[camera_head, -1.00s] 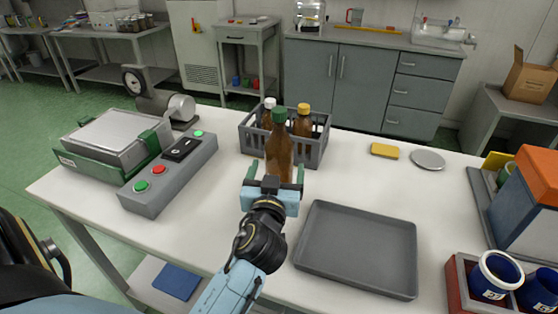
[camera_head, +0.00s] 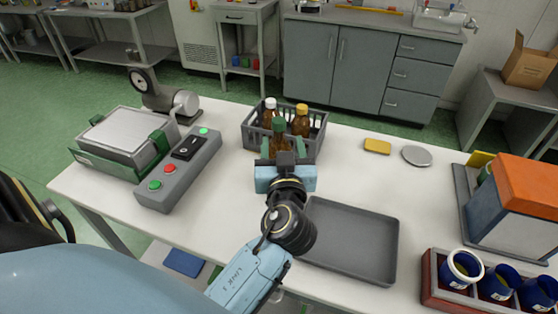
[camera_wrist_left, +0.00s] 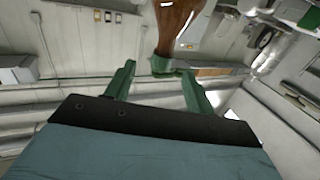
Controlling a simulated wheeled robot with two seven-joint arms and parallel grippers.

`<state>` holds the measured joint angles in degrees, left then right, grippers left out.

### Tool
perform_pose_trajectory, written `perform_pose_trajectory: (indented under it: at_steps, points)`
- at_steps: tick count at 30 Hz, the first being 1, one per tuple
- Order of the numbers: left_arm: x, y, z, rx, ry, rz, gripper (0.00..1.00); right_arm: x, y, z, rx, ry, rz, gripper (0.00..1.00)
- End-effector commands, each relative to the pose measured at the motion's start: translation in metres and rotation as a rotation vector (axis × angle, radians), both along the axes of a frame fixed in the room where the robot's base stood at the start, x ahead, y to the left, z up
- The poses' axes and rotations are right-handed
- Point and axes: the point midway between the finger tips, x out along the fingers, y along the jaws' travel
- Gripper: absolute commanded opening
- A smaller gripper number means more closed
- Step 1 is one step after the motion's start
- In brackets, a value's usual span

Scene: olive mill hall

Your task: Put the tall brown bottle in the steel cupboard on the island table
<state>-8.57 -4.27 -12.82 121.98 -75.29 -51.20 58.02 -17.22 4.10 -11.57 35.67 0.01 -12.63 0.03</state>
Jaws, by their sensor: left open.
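A brown bottle with a green cap (camera_head: 279,126) stands at the front of the grey crate (camera_head: 314,147). My gripper hides its lower part, so I cannot tell whether it is inside the crate or just before it. My left gripper (camera_head: 284,151) is open, its green fingers pointing at this bottle. In the left wrist view the bottle's brown body (camera_wrist_left: 175,25) and green cap show near the fingertips, upside down in the picture; contact is unclear. Two other brown bottles, white-capped (camera_head: 269,112) and yellow-capped (camera_head: 301,121), stand in the crate. My right gripper is not seen.
A grey tray (camera_head: 352,242) lies right of my arm. A control box (camera_head: 180,172) and a scale-like machine (camera_head: 124,137) stand left. A yellow sponge (camera_head: 377,146), a round disc (camera_head: 417,156) and mugs in a red crate (camera_head: 428,287) are right. Grey cabinets (camera_head: 362,65) stand behind.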

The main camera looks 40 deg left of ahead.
Motion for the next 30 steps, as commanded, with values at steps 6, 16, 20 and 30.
perform_pose_trajectory:
  at_steps: [6,16,20,30]
  points:
    - [0.027,0.021,0.002,0.002,0.0,0.0,0.54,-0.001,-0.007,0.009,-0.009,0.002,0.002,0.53]
    - [0.052,0.045,0.006,0.004,0.001,0.001,0.54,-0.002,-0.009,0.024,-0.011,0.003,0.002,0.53]
    - [0.066,0.055,0.004,0.002,0.0,0.0,0.54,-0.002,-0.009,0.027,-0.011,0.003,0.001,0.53]
    - [0.071,0.06,0.002,-0.001,0.0,0.0,0.53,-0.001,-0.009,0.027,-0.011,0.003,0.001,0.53]
